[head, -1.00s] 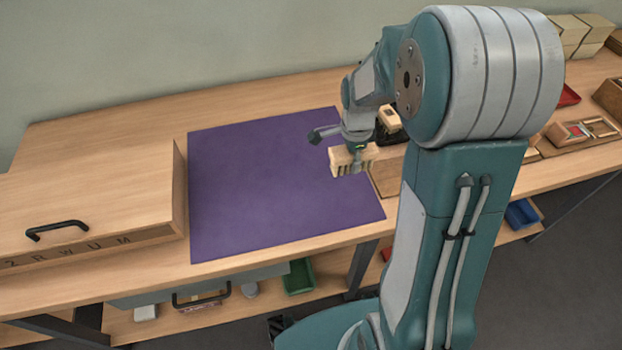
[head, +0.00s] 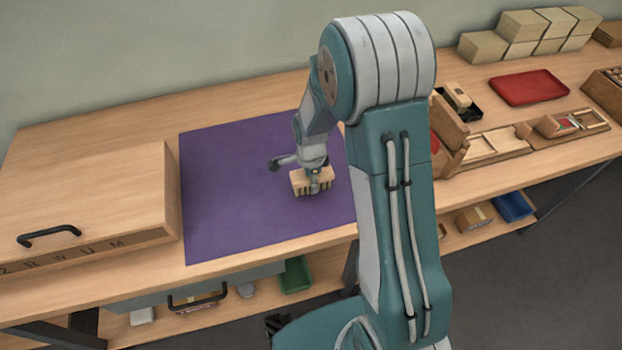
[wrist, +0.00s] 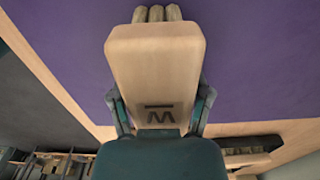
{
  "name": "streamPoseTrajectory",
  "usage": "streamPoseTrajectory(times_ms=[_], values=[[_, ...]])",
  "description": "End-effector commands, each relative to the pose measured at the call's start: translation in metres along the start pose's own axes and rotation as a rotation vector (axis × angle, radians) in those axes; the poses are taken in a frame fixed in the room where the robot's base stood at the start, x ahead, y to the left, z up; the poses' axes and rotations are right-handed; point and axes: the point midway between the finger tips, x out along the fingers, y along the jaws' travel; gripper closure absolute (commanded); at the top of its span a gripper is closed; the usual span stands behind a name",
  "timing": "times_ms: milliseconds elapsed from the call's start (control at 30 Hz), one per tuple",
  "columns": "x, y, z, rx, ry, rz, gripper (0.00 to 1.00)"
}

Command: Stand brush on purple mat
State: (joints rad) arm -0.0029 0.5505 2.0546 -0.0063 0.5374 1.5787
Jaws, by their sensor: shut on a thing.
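The brush is a pale wooden block (head: 300,177) with dark-looking bristle tufts along its lower edge. My gripper (head: 314,186) is shut on it, over the right part of the purple mat (head: 235,190). In the wrist view the brush (wrist: 155,70) lies between the two fingers (wrist: 160,112), with a letter mark on its face and several tan tufts at its far end. The tufts point down in the head view. I cannot tell whether they touch the mat.
A wooden box with a black handle (head: 48,236) stands left of the mat. Right of my arm are wooden trays (head: 495,146), a red tray (head: 528,88) and stacked boxes (head: 525,25). The mat's left and middle are clear.

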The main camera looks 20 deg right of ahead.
Motion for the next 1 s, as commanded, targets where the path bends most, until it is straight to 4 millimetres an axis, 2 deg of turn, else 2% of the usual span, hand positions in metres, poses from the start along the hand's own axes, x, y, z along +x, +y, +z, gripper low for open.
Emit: streamPoseTrajectory(times_ms=[167, 200, 233, 267, 733, 867, 1000], values=[[0.002, 0.0, 0.0, 0.0, 0.0, 0.001, 0.81], [0.002, 0.0, 0.0, 0.0, 0.0, 0.0, 0.19], [0.001, 0.0, 0.0, 0.0, 0.0, 0.001, 0.06], [0.001, 0.0, 0.0, 0.0, 0.0, 0.001, 0.02], [-0.002, 0.0, 0.0, 0.0, 0.0, 0.0, 0.02], [-0.019, -0.001, 0.0, 0.0, 0.0, -0.004, 0.02], [-0.049, -0.001, 0.0, 0.0, 0.0, -0.005, 0.02]])
